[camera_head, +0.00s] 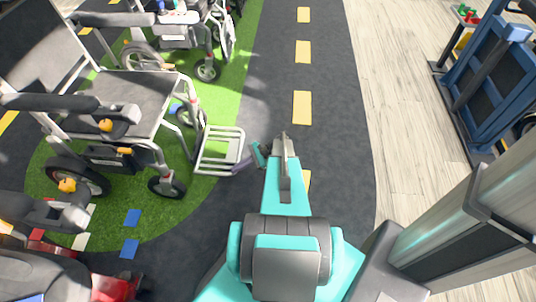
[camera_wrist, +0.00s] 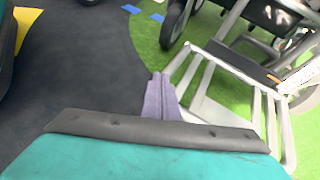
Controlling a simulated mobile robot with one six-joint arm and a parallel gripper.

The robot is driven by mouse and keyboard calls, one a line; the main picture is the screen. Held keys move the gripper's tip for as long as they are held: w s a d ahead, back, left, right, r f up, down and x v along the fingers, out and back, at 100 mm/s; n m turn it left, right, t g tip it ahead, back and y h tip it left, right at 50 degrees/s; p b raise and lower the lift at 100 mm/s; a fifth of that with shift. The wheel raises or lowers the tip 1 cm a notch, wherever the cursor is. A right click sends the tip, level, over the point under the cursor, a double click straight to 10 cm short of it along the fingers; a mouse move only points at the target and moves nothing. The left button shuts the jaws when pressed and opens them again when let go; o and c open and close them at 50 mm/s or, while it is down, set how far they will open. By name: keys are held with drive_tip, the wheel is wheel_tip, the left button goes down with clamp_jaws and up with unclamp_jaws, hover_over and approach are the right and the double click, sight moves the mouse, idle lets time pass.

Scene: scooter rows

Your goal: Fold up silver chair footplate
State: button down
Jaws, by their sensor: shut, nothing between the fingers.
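The silver wheelchair (camera_head: 135,100) with a dark seat stands on green floor at the left of the head view. Its footplate (camera_head: 218,158), a silver tube frame with a light plate, is folded down in front of it, low over the floor. In the wrist view the footplate (camera_wrist: 205,110) fills the right half. My gripper (camera_head: 242,165) is at the footplate's outer right edge. In the wrist view its purple fingers (camera_wrist: 160,92) are together, empty, beside the frame's near corner. I cannot tell whether they touch the tube.
Another wheelchair (camera_head: 180,30) stands behind. A red scooter (camera_head: 115,288) is at the lower left. A blue frame (camera_head: 490,75) stands at the right. The dark lane with yellow dashes (camera_head: 302,107) is clear ahead of my arm.

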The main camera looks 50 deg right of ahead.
sight(237, 154)
drive_tip(key=s+d+f+m+t+h+b, duration=0.1)
drive_tip(key=s+d+m+t+b, duration=0.1)
drive_tip(key=d, duration=0.7)
drive_tip(key=s+d+f+m+t+h+b, duration=0.1)
drive_tip(key=s+d+m+t+b, duration=0.1)
drive_tip(key=d, duration=0.7)
drive_tip(key=shift+d+f+m+t, duration=0.15)
drive_tip(key=shift+m+t, duration=0.55)
drive_tip(key=shift+m, duration=0.2)
drive_tip(key=shift+f, duration=0.1)
drive_tip(key=shift+w+a+f+b, duration=0.8)
drive_tip(key=shift+w+f+b, duration=0.15)
drive_tip(key=shift+w, duration=0.25)
drive_tip(key=shift+w+a+f+b, duration=0.75)
drive_tip(key=shift+w+f+b, duration=0.2)
drive_tip(key=shift+w, duration=0.3)
drive_tip(key=shift+w+a+f+b, duration=0.8)
drive_tip(key=shift+w+f+b, duration=0.15)
drive_tip(key=shift+w, duration=0.25)
drive_tip(key=shift+w+a+p, duration=0.3)
drive_tip(key=shift+w+a, duration=0.35)
drive_tip(key=shift+w, duration=0.4)
drive_tip(key=shift+w+a+p, duration=0.35)
drive_tip(key=shift+w+a, duration=0.25)
drive_tip(key=shift+w, duration=0.4)
drive_tip(key=shift+w+a+p, duration=0.3)
drive_tip(key=shift+w+a, duration=0.35)
drive_tip(key=shift+w, duration=0.4)
